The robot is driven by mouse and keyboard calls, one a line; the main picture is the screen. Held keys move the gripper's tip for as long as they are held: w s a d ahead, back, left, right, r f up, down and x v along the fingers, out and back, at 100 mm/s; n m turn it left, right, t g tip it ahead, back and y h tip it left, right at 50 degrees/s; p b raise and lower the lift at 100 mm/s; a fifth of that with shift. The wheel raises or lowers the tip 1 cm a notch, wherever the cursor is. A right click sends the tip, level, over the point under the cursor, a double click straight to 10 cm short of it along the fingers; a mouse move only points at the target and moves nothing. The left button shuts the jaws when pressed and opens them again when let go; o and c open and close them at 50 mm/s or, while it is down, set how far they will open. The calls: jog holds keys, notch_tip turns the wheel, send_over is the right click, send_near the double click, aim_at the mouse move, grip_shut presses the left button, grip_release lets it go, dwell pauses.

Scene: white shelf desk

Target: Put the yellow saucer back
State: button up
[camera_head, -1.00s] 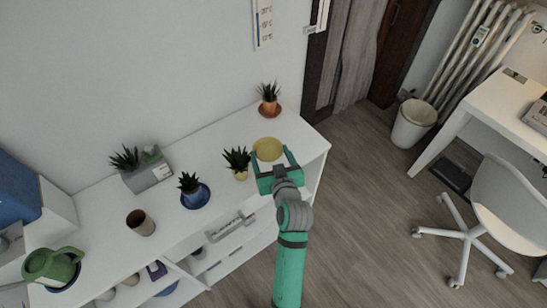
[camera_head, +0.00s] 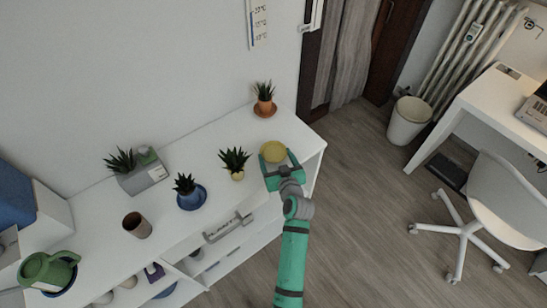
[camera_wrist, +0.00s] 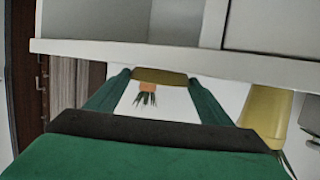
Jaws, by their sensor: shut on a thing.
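The yellow saucer (camera_head: 274,151) is between the fingertips of my gripper (camera_head: 277,161), near the right front part of the white shelf desk top (camera_head: 222,133). In the wrist view my gripper (camera_wrist: 160,84) spans the saucer, which shows as a thin yellow strip (camera_wrist: 160,77). My gripper is shut on it. I cannot tell whether the saucer touches the shelf top. A small plant in a yellow pot (camera_head: 237,176) stands to the left of the saucer, with no saucer seen under it. The yellow pot also shows in the wrist view (camera_wrist: 265,112).
A plant in an orange pot (camera_head: 265,107) stands on its saucer behind. A blue-potted plant (camera_head: 191,200), brown cup (camera_head: 137,226), grey planter (camera_head: 143,177) and green watering can (camera_head: 47,271) are to the left. A bin (camera_head: 408,121) stands on the floor at right.

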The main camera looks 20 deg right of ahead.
jog(key=shift+s+d, duration=0.15)
jog(key=shift+d, duration=0.05)
jog(key=o, duration=1.1)
jog(key=shift+f, duration=0.1)
jog(key=shift+a, duration=0.1)
